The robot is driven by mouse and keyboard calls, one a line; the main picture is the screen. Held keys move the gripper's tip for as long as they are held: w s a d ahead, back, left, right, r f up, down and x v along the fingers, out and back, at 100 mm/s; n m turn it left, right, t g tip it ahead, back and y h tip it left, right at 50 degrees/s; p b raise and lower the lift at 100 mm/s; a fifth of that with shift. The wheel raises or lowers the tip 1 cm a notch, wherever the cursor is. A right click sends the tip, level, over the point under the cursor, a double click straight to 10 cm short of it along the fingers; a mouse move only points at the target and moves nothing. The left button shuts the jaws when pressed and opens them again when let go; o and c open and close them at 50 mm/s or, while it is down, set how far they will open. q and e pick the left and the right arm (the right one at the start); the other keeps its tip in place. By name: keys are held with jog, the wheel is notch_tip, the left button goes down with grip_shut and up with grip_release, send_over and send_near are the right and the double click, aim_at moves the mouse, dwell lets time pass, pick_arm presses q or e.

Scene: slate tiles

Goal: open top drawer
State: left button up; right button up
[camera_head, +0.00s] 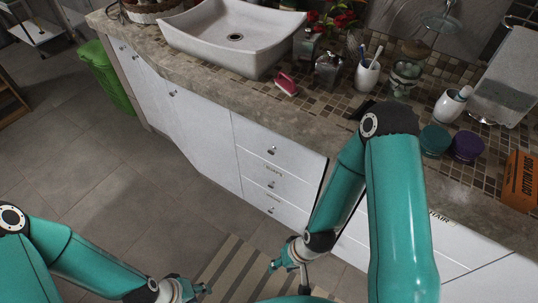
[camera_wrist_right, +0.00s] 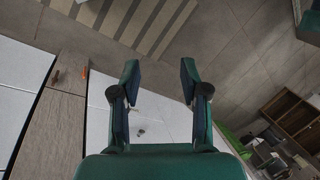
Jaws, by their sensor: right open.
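The top drawer (camera_head: 262,137) is the uppermost of a stack of white drawers in the vanity, with a small round metal knob (camera_head: 272,150) on its front. It looks shut, its front in line with the drawers below. My right gripper (camera_head: 276,265) is low in front of the drawer stack, below and apart from the knob. In the right wrist view, its two fingers (camera_wrist_right: 160,75) are spread with nothing between them. My left gripper (camera_head: 203,289) is at the bottom edge of the head view, over the floor, away from the drawers; its fingers are too small to judge.
The stone countertop (camera_head: 215,82) carries a sink (camera_head: 235,35), a pink brush (camera_head: 286,84), cups and jars. A green bin (camera_head: 108,80) stands at the left. A striped mat (camera_head: 237,262) lies before the drawers. The tiled floor at left is clear.

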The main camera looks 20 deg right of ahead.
jog(key=w+f+n+t+h+b, duration=0.1)
jog(key=w+n+t+b, duration=0.15)
jog(key=w, duration=0.45)
jog(key=n+t+h+b, duration=0.8)
jog(key=n+t, duration=0.1)
jog(key=t, duration=0.1)
send_near(271, 153)
jog(key=x, duration=0.8)
jog(key=shift+w+f+p, duration=0.1)
jog(key=shift+w+p, duration=0.15)
jog(key=shift+p, duration=0.15)
grip_shut()
